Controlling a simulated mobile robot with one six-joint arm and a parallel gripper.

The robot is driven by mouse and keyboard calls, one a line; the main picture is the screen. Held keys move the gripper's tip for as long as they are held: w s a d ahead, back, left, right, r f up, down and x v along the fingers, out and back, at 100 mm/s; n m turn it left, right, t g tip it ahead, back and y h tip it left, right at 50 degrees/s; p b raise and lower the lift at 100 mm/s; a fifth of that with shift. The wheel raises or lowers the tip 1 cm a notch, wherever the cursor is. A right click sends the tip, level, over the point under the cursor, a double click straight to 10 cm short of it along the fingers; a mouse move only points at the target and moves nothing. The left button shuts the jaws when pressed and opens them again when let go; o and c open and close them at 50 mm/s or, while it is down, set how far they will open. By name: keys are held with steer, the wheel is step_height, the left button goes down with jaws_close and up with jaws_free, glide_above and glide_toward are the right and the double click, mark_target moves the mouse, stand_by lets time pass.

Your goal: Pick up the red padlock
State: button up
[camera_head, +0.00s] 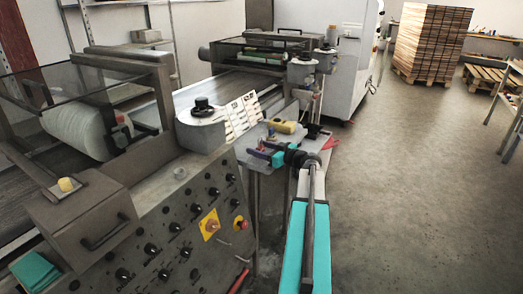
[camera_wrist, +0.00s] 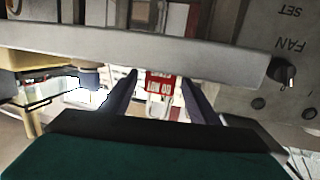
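The red padlock (camera_wrist: 161,84) shows in the wrist view as a red body with white lettering that reads upside down and a pale shackle toward me. It lies between the two dark fingers of my gripper (camera_wrist: 159,78), with a visible gap on each side. My gripper is open, and I see no contact with the padlock. In the head view my gripper (camera_head: 262,150) is at the grey side table beside the machine. I cannot clearly make out the padlock there.
In the head view the grey side table (camera_head: 308,147) also holds a yellow object (camera_head: 283,127) and a red item (camera_head: 331,143). The control panel (camera_head: 165,235) stands to its left. A grey bar (camera_wrist: 130,42) crosses the wrist view close by.

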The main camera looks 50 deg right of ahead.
mark_target(260, 147)
steer(key=c, duration=1.1)
steer(key=shift+o, duration=0.2)
steer(key=shift+r, duration=0.2)
steer(key=shift+r, duration=1.35)
steer(key=shift+s+a+r, duration=0.1)
steer(key=shift+r, duration=0.2)
steer(key=s+a, duration=0.3)
steer(key=s+a+b, duration=0.1)
steer(key=s+a, duration=0.2)
steer(key=s+a+r, duration=0.1)
steer(key=s+a, duration=0.2)
steer(key=s, duration=0.1)
steer(key=shift+b, duration=0.3)
steer(key=b, duration=0.2)
steer(key=shift+f+b, duration=0.1)
steer(key=shift+b, duration=0.2)
steer(key=shift+s+a+b, duration=0.1)
steer(key=shift+s+b, duration=0.15)
steer(key=shift+b, duration=0.6)
steer(key=b, duration=0.4)
steer(key=shift+s+a, duration=0.3)
steer(key=shift+s, duration=0.05)
